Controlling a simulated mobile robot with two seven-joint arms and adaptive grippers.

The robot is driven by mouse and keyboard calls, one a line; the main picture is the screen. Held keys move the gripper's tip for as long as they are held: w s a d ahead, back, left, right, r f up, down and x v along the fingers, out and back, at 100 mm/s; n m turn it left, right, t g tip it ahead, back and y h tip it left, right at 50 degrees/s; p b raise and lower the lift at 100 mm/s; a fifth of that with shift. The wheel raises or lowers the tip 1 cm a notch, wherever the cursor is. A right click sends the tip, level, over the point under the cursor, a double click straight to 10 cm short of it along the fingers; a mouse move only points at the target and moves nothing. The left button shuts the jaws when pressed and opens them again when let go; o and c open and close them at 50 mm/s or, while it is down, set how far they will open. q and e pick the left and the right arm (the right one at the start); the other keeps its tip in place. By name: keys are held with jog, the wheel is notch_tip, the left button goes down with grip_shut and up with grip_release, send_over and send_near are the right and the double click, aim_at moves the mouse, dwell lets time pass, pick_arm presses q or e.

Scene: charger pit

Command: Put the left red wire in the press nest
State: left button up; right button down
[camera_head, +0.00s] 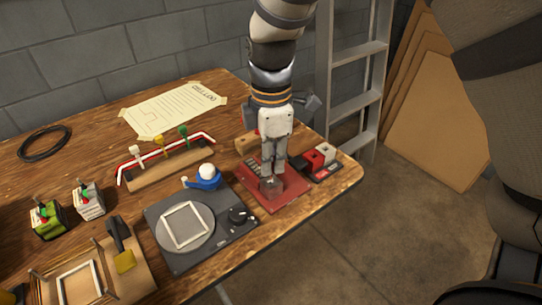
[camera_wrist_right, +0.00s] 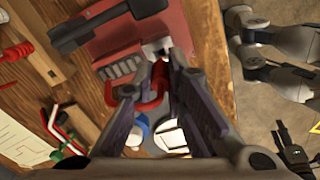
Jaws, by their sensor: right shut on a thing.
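My right gripper (camera_head: 268,182) reaches down onto the red press (camera_head: 282,198) near the table's right end. In the wrist view, my right gripper (camera_wrist_right: 152,88) is shut on a bent red wire (camera_wrist_right: 150,106). The press (camera_wrist_right: 185,30) shows just beyond the fingertips. The fingers hide most of the nest, so I cannot tell whether the wire touches it. The wire rack (camera_head: 165,172) stands left of the press, with a red-and-white bent strip and white, yellow and green plugs. My left gripper does not show.
A wooden block (camera_head: 246,143) is behind. The table edge is close in front.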

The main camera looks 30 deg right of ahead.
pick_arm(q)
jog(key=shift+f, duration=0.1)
pick_arm(e)
jog(key=shift+f, duration=1.55)
jog(key=shift+f, duration=0.3)
dwell(0.5)
jog(key=c, duration=1.6)
grip_release()
jog(key=shift+o, duration=0.2)
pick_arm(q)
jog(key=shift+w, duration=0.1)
pick_arm(e)
jog(key=shift+r, duration=0.15)
jog(key=shift+r+p, duration=0.55)
jog(key=shift+r, duration=2.85)
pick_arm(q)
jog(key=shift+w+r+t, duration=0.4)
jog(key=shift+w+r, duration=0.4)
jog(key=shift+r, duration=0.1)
